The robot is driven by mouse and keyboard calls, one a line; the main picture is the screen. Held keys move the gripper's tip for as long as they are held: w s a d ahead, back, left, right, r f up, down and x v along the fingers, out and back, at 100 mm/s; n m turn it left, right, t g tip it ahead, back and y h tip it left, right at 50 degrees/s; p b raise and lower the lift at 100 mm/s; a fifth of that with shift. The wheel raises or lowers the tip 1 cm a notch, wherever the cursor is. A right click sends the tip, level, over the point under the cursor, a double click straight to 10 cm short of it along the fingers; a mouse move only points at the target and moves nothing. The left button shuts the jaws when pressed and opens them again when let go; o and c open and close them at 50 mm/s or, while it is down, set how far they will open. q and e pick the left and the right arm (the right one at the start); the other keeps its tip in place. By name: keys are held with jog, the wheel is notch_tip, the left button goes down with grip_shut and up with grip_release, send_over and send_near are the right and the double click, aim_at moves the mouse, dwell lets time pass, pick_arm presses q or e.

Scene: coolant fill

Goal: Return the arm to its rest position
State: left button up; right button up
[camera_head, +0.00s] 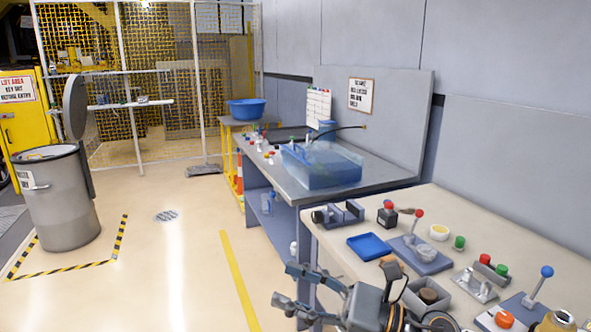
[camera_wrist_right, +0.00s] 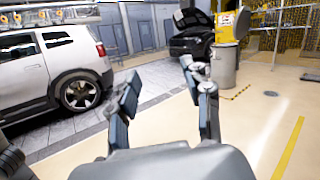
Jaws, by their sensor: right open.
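My right gripper (camera_head: 285,285) is at the bottom middle of the head view, in front of the near workbench's left edge. Its two fingers are spread apart with nothing between them. In the right wrist view the open fingers (camera_wrist_right: 165,95) point out over the open floor, toward a white car (camera_wrist_right: 60,65) and a dark car with its hood raised (camera_wrist_right: 190,35). Part of my right arm shows beside the bench at the bottom of the head view. My left gripper is in neither view.
The near workbench (camera_head: 345,262) carries a blue tray (camera_head: 369,246), levers and several small parts. A translucent blue tank (camera_head: 322,168) sits on the farther bench. A grey bin (camera_head: 60,205) with its lid up stands at left. The floor (camera_head: 170,265) between is clear.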

jog(key=w+d+f+m+t+h, duration=0.2)
jog(key=d+m+t+h, duration=0.45)
jog(key=m, duration=0.85)
jog(key=w+d+f+m+t+h, duration=0.25)
jog(key=d+m+t+h, duration=0.45)
jog(key=m, duration=0.7)
jog(key=s+d+f+m+g+h, duration=0.2)
jog(key=s+d+f+m+h, duration=0.1)
jog(key=f+m, duration=0.45)
jog(key=s+d+f+m+g+h, duration=0.35)
jog(key=f+m, duration=0.25)
jog(key=f, duration=0.2)
jog(key=s+f+m+g, duration=0.45)
jog(key=s+f, duration=0.25)
jog(key=s, duration=0.4)
jog(key=s+f+m+g, duration=0.4)
jog(key=s+f+g, duration=0.25)
jog(key=s, duration=0.35)
jog(key=s+f+x, duration=0.1)
jog(key=s+x, duration=0.2)
jog(key=x, duration=0.9)
jog(key=s+x, duration=0.3)
jog(key=x, duration=0.9)
jog(key=s+d+f+g, duration=0.1)
jog(key=s+d+f, duration=0.2)
jog(key=s+f, duration=1.4)
jog(key=shift+f+n+g, duration=0.3)
jog(key=shift+f+n, duration=0.1)
jog(key=shift+f, duration=0.15)
jog(key=shift+s, duration=0.15)
